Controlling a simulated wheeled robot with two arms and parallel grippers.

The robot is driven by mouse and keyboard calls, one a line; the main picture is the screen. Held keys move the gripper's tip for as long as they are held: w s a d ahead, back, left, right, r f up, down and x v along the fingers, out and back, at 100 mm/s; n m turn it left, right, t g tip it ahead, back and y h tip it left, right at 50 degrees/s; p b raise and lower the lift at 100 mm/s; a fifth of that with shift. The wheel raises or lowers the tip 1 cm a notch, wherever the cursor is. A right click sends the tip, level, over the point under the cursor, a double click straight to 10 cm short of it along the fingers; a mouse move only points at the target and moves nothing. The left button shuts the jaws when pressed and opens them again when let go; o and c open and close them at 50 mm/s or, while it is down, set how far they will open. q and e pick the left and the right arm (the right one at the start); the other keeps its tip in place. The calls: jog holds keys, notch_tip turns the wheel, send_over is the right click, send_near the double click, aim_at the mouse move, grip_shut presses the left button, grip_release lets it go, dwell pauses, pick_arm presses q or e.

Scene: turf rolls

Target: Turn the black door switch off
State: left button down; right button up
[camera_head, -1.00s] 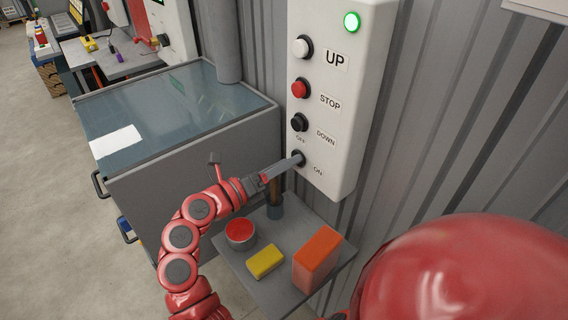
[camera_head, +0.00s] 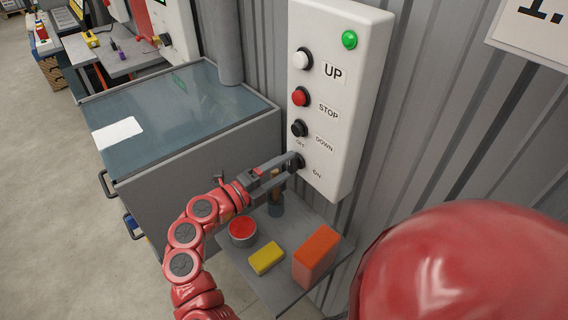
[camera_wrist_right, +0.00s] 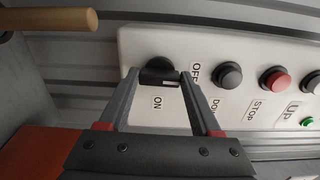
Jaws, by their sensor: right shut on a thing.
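The black door switch (camera_head: 299,163) is the lowest control on the white panel (camera_head: 325,170), between the OFF and ON labels. In the right wrist view the black switch (camera_wrist_right: 159,70) has its bar between my fingers, with ON below it and OFF to its right. My right gripper (camera_head: 292,162) is shut on the switch, and its fingertips partly hide it in the head view. The fingers also show in the wrist view (camera_wrist_right: 158,82). I cannot tell exactly which label the bar points at. My left gripper is not in view.
Above the switch are black DOWN (camera_head: 298,128), red STOP (camera_head: 300,96) and white UP (camera_head: 302,59) buttons and a green lamp (camera_head: 349,40). Below, a small shelf (camera_head: 270,292) holds a red-topped can (camera_head: 243,231), a yellow block (camera_head: 266,258) and an orange block (camera_head: 316,255).

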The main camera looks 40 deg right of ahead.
jog(key=shift+n, duration=0.3)
jog(key=o, duration=1.4)
